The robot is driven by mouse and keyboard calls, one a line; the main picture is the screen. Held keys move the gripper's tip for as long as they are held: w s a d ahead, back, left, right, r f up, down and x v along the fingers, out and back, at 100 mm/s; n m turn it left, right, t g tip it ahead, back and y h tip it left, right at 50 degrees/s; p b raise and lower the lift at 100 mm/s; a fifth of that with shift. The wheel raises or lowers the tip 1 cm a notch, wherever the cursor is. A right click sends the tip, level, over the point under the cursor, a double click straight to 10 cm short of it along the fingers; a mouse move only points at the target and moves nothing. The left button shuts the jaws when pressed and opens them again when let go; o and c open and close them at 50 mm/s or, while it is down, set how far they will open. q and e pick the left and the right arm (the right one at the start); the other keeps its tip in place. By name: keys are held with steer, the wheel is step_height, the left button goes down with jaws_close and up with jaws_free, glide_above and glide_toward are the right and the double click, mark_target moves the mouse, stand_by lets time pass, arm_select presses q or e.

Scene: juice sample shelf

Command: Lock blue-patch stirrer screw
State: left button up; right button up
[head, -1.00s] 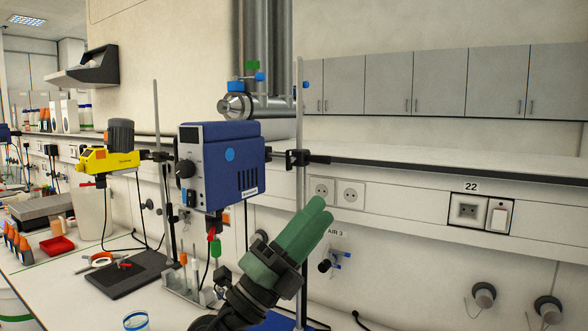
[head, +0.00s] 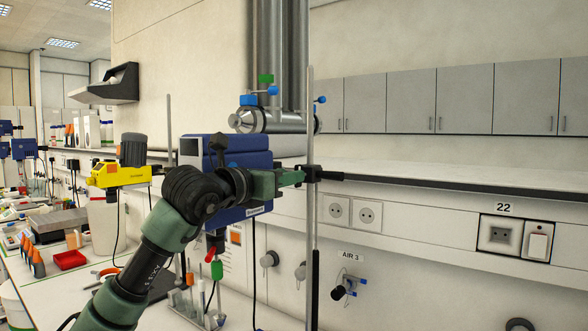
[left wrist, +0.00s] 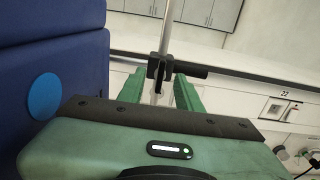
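The blue stirrer (head: 258,160) hangs by a rod clamp on an upright metal rod (head: 310,110). Its round blue patch (left wrist: 44,97) shows in the left wrist view; my arm covers that side in the head view. The black clamp (head: 313,174) sits on the rod, right of the stirrer, and shows in the left wrist view (left wrist: 158,70). My left gripper (head: 298,177) reaches across the stirrer to the clamp. In the left wrist view its green fingers (left wrist: 160,80) are apart, with the clamp seen between their tips. I cannot tell whether they touch it. My right gripper is out of view.
A yellow stirrer (head: 120,175) stands farther left on its own rod. A red tray (head: 70,260) and orange-capped bottles (head: 35,263) are on the bench at left. A shelf edge (head: 420,184) runs behind the clamp, with wall sockets (head: 353,213) below.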

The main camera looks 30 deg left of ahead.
arm_select(q)
steer(key=w, duration=0.3)
steer(key=shift+d+p, duration=0.25)
steer(key=shift+p, duration=0.15)
steer(key=shift+s, duration=0.1)
jaws_close()
